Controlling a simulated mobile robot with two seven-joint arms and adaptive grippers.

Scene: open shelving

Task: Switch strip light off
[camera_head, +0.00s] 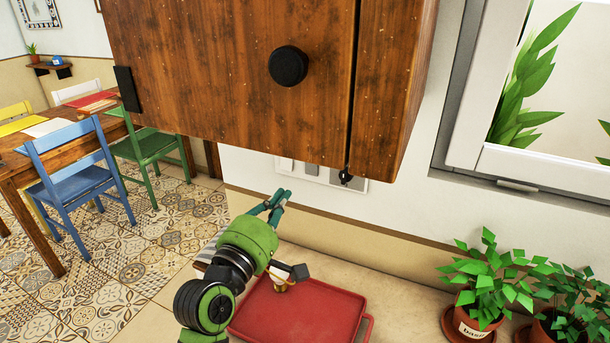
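A pale wall plate with switch or socket panels (311,170) is on the wall just under the wooden cabinet, whose lower edge hides its top. A black plug-like part (346,178) sits at its right end. The strip light itself is not visible. My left gripper (284,193), with teal fingers on a green wrist, points up toward the left end of the plate from below. Its fingertips look close together, with a narrow gap; the oblique view leaves open how far they are apart. I see nothing between them. I cannot tell whether they touch the wall. My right gripper is out of view.
The wooden cabinet (210,70) with a black knob (288,66) overhangs the plate. A red tray (300,318) lies on the counter below my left arm. Potted plants (480,310) stand at right under a window (540,160). A table and chairs (75,180) are at left.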

